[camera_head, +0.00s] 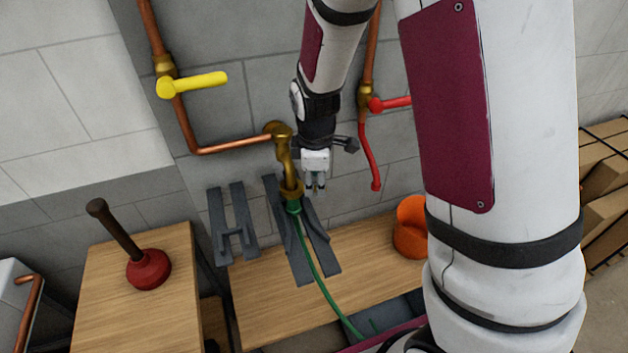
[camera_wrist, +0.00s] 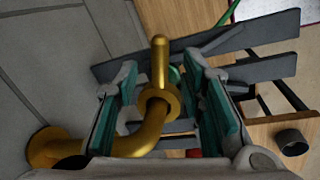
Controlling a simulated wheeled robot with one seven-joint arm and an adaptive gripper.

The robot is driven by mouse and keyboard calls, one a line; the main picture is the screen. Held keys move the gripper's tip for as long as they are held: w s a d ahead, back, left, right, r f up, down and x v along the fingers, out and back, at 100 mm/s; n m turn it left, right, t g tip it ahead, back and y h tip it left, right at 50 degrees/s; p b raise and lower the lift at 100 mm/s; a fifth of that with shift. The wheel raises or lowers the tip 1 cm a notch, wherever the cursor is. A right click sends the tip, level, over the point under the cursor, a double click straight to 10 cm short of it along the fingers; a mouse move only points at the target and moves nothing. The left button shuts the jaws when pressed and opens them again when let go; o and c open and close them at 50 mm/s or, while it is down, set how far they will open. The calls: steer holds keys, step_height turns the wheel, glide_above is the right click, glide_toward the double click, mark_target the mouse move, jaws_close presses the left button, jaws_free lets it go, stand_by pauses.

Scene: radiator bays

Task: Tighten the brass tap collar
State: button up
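The brass tap (camera_head: 283,145) comes out of the wall and bends down. Its brass collar (camera_head: 291,190) sits at the lower end, above a green hose fitting (camera_head: 293,206). In the wrist view the collar (camera_wrist: 163,95) is a ring with a rod-like lug (camera_wrist: 160,60) sticking out. My gripper (camera_head: 315,188) is close beside the collar in the head view. In the wrist view my gripper (camera_wrist: 166,100) is open, with one teal-padded finger on each side of the collar and visible gaps to both. Whether the fingertips are level with the collar is hard to tell.
A green hose (camera_head: 312,262) runs down over dark grey brackets (camera_head: 302,245) and a wooden bench (camera_head: 255,300). A red-handled valve (camera_head: 390,103) is right of my wrist, a yellow-handled valve (camera_head: 192,84) left. An orange container (camera_head: 410,228) and a plunger (camera_head: 148,268) stand nearby.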

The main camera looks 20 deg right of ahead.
steer(key=shift+w+d+f, duration=0.1)
steer(key=shift+w+f, duration=0.1)
steer(key=shift+f, duration=0.95)
steer(key=shift+c, duration=0.5)
jaws_close()
